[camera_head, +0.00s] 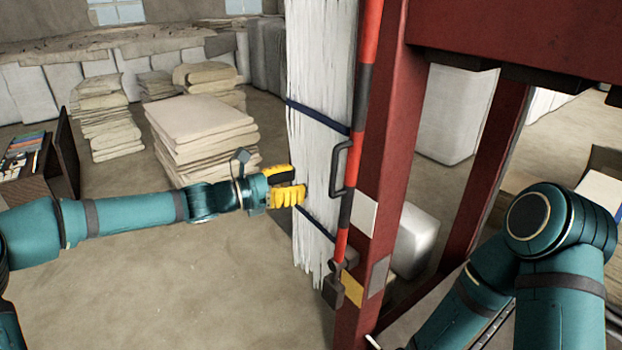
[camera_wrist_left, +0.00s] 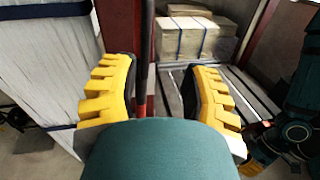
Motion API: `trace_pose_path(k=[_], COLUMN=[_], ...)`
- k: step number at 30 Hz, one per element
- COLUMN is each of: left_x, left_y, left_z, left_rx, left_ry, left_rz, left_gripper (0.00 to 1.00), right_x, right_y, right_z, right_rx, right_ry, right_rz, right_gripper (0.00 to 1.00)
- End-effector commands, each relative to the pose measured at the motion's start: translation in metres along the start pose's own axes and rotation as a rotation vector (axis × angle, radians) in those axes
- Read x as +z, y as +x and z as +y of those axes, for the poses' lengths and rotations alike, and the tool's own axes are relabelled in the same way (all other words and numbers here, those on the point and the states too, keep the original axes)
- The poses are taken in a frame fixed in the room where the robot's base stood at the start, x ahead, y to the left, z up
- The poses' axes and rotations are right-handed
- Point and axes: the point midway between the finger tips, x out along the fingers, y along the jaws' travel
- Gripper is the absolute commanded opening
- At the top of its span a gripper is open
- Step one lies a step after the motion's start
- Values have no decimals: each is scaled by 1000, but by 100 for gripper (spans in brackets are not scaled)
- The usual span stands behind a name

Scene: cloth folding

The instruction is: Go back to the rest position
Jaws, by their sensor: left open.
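My left gripper (camera_head: 285,187) reaches in from the left, its yellow fingers beside the hanging white bundle (camera_head: 318,75) in the head view. In the left wrist view its two fingers (camera_wrist_left: 162,92) are spread wide. A red and black bar with a dark handle (camera_head: 340,168) stands along a red frame post (camera_head: 378,150). The bar (camera_wrist_left: 147,60) shows between the spread fingers in the wrist view; I cannot tell how near it is. My right arm (camera_head: 560,250) is bent at lower right; a yellow part by it shows at the wrist view's right edge, its jaw state unclear.
Stacks of folded cloth (camera_head: 200,130) stand on the floor behind the left arm. A dark open box (camera_head: 45,170) is at far left. The floor at lower left is bare.

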Motion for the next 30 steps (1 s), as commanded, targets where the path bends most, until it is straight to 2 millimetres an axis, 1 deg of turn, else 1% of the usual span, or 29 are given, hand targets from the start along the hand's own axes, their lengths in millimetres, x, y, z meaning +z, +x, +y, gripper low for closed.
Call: trace_pose_path(k=[3, 12, 14, 16, 17, 20, 21, 23, 24, 25, 26, 27, 28, 29, 30], left_x=[0, 0, -4, -18, -27, -73, -97, -135, -160, -179, -197, -221, -239, -257, -280], left_y=[-6, -7, -6, -3, -1, 5, 7, 7, 6, 4, 1, -4, -8, -13, -20], left_z=[0, 0, -2, -8, -12, -34, -46, -65, -78, -88, -97, -110, -121, -131, -145], left_rx=[0, -1, -4, -14, -22, -64, -88, -134, -167, -194, -222, -263, -296, -331, -381], left_ry=[0, 0, 5, 21, 34, 103, 142, 212, 264, 303, 345, 404, 450, 497, 564], left_rz=[1, 1, 9, 39, 59, 162, 214, 297, 352, 393, 432, 483, 519, 555, 599], left_gripper=[46, 46, 46, 46, 46, 46, 46, 46, 46, 46, 46, 46, 46, 46, 46], right_x=[0, 0, 0, 1, 1, 2, 3, 4, 5, 5, 6, 6, 7, 7, 8], right_y=[0, 0, 1, 3, 4, 11, 15, 21, 24, 27, 30, 34, 37, 40, 44], right_z=[0, 0, 0, 1, 2, 4, 5, 7, 8, 9, 10, 12, 12, 14, 15], right_rx=[0, 0, 0, 0, 0, 1, 1, 2, 2, 3, 3, 4, 4, 4, 5], right_ry=[0, 0, 0, 0, 0, -1, -1, -1, -2, -2, -2, -2, -3, -3, -3], right_rz=[0, 0, 0, -1, -1, -2, -3, -4, -4, -5, -5, -6, -6, -7, -8], right_gripper=[0, 0, 0, 0, 0, 0, 0, 0, 0, 0, 0, 0, 0, 0, 0])
